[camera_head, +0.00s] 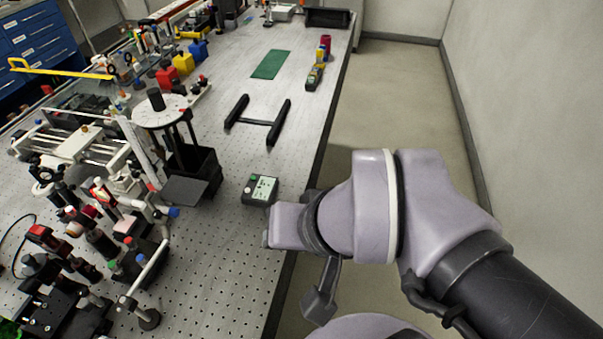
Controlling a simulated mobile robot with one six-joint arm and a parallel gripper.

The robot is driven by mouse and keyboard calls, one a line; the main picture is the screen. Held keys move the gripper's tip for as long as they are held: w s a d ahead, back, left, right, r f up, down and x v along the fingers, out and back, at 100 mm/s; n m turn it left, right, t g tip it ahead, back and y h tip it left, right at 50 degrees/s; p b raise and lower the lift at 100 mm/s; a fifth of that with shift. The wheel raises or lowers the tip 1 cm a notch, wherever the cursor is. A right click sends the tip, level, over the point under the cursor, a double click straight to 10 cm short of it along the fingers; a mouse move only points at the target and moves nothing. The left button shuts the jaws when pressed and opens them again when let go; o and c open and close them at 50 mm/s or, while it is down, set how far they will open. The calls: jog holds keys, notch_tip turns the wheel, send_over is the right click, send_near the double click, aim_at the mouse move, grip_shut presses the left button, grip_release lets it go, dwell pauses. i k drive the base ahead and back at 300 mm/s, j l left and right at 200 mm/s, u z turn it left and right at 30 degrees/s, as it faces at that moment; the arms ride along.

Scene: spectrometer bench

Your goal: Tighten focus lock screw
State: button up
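The spectrometer's round white disc (160,111) with a black cylinder (156,99) on it stands on the perforated bench, left of centre. A dark block (197,172) sits below it. I cannot pick out the focus lock screw; several small coloured knobs show among the mounts at left, too small to tell apart. My arm reaches in from the lower right. A grey part at its end, likely my gripper (320,298), hangs over the floor just past the bench's right edge, apart from the spectrometer. Its fingers are not clear and nothing is visibly held.
A small box with a pale-green panel (261,190) sits near the bench's right edge, by my wrist. A black H-shaped frame (258,121) and a green mat (270,64) lie farther back. Crowded optical mounts (100,240) fill the left. Floor (400,105) is clear at right.

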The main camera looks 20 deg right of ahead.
aim_at(134, 173)
jog(key=k+u, duration=0.4)
jog(key=k+j+u, duration=0.15)
jog(key=u, duration=0.2)
jog(key=i+l, duration=0.1)
jog(key=i, duration=0.2)
jog(key=i+l, duration=0.1)
jog(key=i, duration=0.15)
